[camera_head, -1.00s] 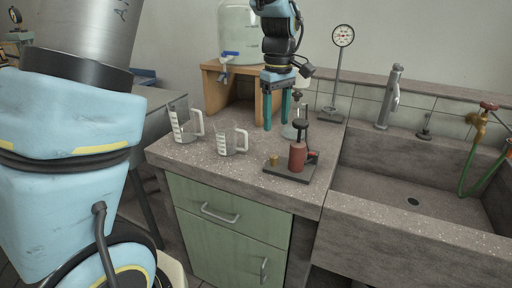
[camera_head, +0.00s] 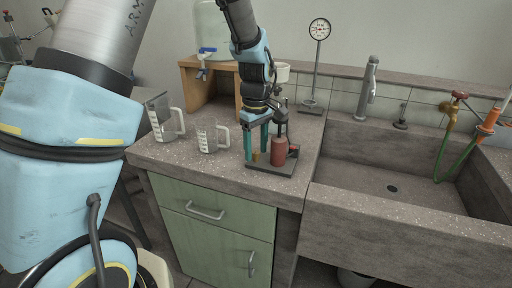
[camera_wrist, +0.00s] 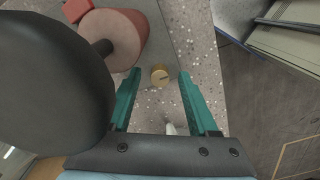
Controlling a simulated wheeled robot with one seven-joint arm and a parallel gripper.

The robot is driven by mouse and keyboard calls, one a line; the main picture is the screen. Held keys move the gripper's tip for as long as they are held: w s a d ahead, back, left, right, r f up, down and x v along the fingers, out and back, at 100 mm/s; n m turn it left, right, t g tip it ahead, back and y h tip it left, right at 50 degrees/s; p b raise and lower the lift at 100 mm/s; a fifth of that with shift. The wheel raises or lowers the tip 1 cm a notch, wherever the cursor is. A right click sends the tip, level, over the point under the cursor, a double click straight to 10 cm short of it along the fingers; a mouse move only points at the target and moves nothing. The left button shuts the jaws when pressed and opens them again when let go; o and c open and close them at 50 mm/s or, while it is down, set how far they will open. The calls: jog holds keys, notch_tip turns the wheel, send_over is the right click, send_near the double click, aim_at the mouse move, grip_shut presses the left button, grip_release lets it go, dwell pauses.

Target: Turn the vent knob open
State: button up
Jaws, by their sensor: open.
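The vent knob, a small brass cylinder (camera_head: 256,158), stands on the dark base plate (camera_head: 268,171) of a small red pump (camera_head: 278,151) on the bench. In the wrist view the round top of the knob (camera_wrist: 160,75) shows a dark line across it. My gripper (camera_head: 256,154) points down with its teal fingers open, one on each side of the knob. In the wrist view the fingertips (camera_wrist: 159,80) flank the knob with a gap on both sides. The pump's red body (camera_wrist: 112,40) and black top (camera_wrist: 50,85) stand close by on the left.
Two clear measuring jugs (camera_head: 208,136) stand left of the pump. A wooden stand (camera_head: 195,80) with a clear tank is behind. A dial gauge (camera_head: 319,30) stands at the back. The stone sink (camera_head: 400,205) lies to the right, and the bench front edge is near.

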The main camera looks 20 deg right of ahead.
grip_shut()
dwell(0.4)
jog(key=shift+r, duration=0.1)
jog(key=n+p, duration=0.2)
jog(key=n, duration=0.2)
jog(key=shift+r+n+p, duration=0.1)
jog(key=shift+n+p, duration=0.2)
jog(key=shift+p, duration=0.1)
jog(key=n+p, duration=0.2)
jog(key=n, duration=0.1)
jog(key=shift+n+p, duration=0.4)
jog(key=n+p, duration=0.3)
jog(key=n, duration=0.1)
jog(key=shift+p, duration=0.35)
jog(key=shift+n+p, duration=1.05)
jog(key=shift+n, duration=0.35)
